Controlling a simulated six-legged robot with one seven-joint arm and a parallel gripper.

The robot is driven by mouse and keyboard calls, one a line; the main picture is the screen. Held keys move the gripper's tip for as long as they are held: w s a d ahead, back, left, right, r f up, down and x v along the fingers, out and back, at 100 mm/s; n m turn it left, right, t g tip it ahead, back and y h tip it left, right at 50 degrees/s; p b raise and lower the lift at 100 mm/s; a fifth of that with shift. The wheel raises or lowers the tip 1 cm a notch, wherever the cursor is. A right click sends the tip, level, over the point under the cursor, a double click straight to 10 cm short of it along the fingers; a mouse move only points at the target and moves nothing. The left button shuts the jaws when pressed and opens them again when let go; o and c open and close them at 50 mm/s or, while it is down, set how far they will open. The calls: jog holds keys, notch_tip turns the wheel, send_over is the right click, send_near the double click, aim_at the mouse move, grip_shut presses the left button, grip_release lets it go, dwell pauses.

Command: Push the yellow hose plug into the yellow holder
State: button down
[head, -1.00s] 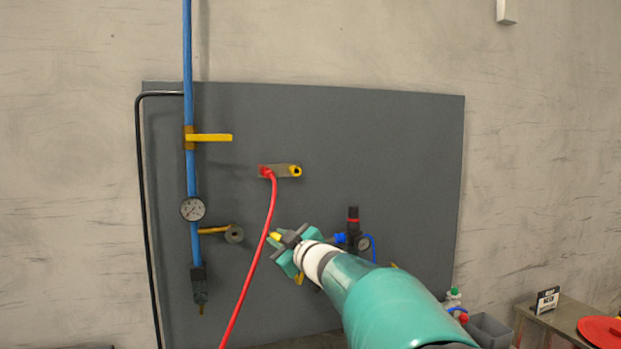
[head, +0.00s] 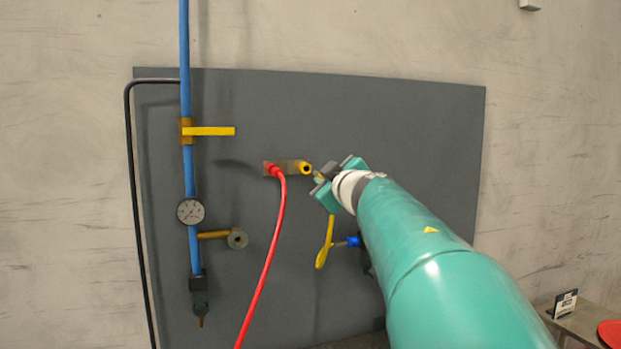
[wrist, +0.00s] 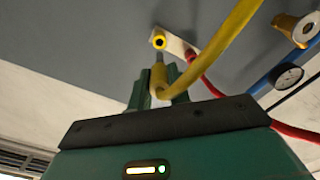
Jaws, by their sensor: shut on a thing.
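The yellow holder (head: 305,168) is a short yellow socket with a dark hole, on a plate on the grey panel. It also shows in the wrist view (wrist: 159,41), near the top. My gripper (head: 322,180) is just right of and slightly below it in the head view. In the wrist view, my gripper (wrist: 156,86) is shut on the yellow hose plug (wrist: 158,78). The plug's grey tip points up at the holder's hole, which still shows open. The plug appears outside the holder, with a small gap. The yellow hose (wrist: 220,45) curves away to the right.
A red hose (head: 274,240) is plugged into the same plate, left of the holder. A blue pipe (head: 187,90) with a gauge (head: 190,211) and yellow lever (head: 208,131) stands further left. A blue fitting (head: 353,241) is below my arm. The panel above the holder is clear.

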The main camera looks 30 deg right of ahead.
aim_at(314, 172)
jog(key=shift+s+r, duration=0.15)
jog(key=shift+s, duration=0.2)
jog(key=shift+w, duration=0.25)
jog(key=shift+n, duration=0.3)
jog(key=shift+x, duration=2.7)
jog(key=shift+x, duration=2.35)
dwell(0.7)
jog(key=c, duration=1.6)
grip_release()
jog(key=shift+o, duration=0.5)
jog(key=o, duration=0.5)
jog(key=shift+c, duration=0.2)
